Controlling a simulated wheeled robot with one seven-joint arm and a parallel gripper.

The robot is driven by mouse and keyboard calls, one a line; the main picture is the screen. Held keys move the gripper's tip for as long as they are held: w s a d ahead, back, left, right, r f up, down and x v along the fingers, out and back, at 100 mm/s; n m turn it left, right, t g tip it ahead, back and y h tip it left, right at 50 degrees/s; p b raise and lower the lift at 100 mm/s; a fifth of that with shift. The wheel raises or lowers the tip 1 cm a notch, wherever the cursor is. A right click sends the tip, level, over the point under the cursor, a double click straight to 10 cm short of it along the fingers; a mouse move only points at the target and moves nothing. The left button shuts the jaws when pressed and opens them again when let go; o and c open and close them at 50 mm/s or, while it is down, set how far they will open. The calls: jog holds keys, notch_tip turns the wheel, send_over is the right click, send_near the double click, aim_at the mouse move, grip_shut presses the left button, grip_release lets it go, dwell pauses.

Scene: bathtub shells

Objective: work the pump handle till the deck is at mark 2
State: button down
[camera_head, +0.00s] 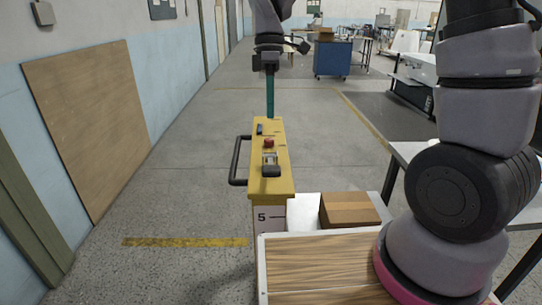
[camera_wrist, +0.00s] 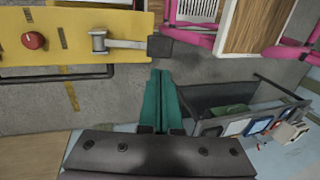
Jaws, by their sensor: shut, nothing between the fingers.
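The yellow pump column (camera_head: 285,178) stands upright in the middle of the head view. Its pump handle, a short metal lever with a black grip (camera_head: 271,171), lies on the near end of the column top; the grip also shows in the wrist view (camera_wrist: 160,47). A pale deck (camera_head: 303,209) carries a cardboard box beside the column. My gripper (camera_head: 270,115) is shut and empty, its teal fingers (camera_wrist: 160,74) apart from the grip in the wrist view.
A red button (camera_head: 268,142) sits on the column top; a black bar handle (camera_head: 236,162) juts out left. The cardboard box (camera_head: 348,210) is on the deck. A wood-topped surface (camera_head: 325,265) lies in front. Floor to the left is clear.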

aim_at(271, 168)
jog(key=x, duration=1.2)
jog(key=shift+f, duration=0.1)
